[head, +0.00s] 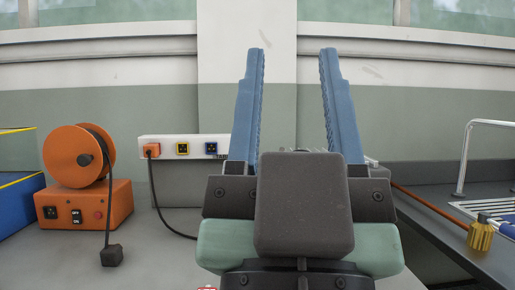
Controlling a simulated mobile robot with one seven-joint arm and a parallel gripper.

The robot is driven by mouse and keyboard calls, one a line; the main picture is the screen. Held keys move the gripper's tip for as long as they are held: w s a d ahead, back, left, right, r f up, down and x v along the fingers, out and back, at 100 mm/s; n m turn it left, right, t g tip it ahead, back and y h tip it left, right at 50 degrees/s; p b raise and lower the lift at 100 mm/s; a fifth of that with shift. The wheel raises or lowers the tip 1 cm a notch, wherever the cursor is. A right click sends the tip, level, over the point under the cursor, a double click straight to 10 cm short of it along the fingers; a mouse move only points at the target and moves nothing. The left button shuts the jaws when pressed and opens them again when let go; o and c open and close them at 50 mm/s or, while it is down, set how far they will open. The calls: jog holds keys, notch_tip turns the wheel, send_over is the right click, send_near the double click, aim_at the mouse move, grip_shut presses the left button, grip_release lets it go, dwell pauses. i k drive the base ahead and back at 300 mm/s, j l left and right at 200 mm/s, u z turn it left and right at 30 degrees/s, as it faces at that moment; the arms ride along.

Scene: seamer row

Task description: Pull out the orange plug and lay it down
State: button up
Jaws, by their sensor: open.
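The orange plug (152,150) sits in the left end of a white socket strip (220,141) against the wall. A black cord runs from it down and right along the worktop, then behind my gripper. My gripper (291,62) is open and empty, its two blue fingers pointing up in the middle of the picture. It is to the right of the plug and apart from it. My gripper hides the right part of the strip.
An orange cable reel (80,155) stands on the left, its black plug (112,256) lying on the grey worktop (160,265). A blue box (20,205) is at the far left. On the right are a brass-coloured fitting (481,235) and a metal rail (464,160).

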aim_at(153, 149)
jog(key=i+j+z, duration=0.1)
jog(key=j+z, duration=0.35)
jog(key=j, duration=0.65)
jog(key=j+z, duration=0.4)
jog(key=j, duration=0.65)
jog(key=i+j, duration=0.4)
jog(key=j, duration=0.15)
